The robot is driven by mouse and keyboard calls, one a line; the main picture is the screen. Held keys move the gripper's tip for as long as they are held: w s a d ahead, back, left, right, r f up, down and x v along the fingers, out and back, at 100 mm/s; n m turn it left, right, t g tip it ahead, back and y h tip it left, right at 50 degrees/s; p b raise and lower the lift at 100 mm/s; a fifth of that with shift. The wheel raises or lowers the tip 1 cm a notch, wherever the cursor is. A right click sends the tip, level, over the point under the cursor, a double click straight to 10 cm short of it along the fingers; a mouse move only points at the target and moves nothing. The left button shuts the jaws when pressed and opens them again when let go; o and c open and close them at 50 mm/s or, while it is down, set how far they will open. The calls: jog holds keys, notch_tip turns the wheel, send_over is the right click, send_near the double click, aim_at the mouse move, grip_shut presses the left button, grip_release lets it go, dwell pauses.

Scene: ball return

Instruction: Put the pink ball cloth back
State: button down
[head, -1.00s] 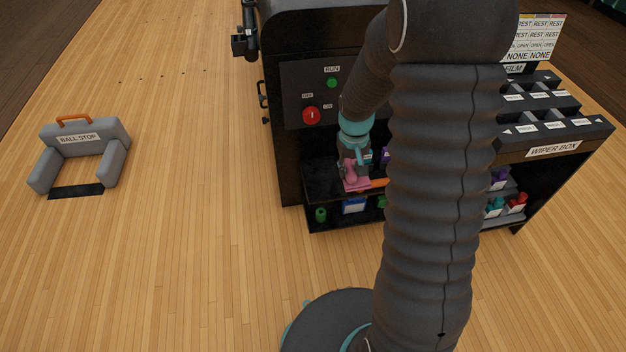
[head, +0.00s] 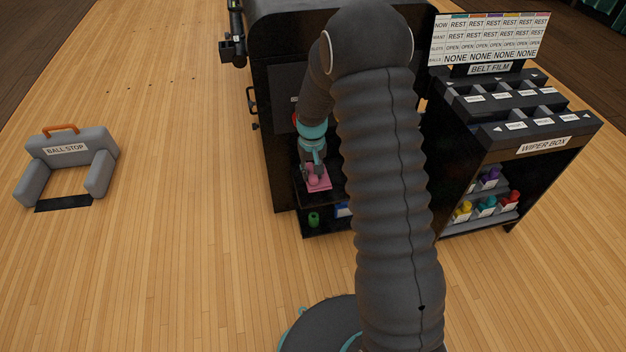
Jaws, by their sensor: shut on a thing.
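The pink ball cloth (head: 318,183) is at my gripper (head: 314,172), in front of the dark machine's open shelf. My gripper points down and is shut on the cloth. The cloth looks like a flat pink pad with a raised pink part between the fingers. I cannot tell whether its underside touches the shelf. My arm hides much of the shelf to the right of the gripper.
A green item (head: 314,219) stands on the lower shelf. The wiper box (head: 543,146) at right holds several coloured items. A grey ball stop (head: 67,150) stands on the floor at left. The wooden floor between is clear.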

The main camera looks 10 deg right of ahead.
jog(key=shift+f, duration=1.85)
jog(key=shift+f, duration=0.1)
jog(key=shift+f+b, duration=0.1)
jog(key=shift+b, duration=0.2)
jog(key=c, duration=0.9)
grip_release()
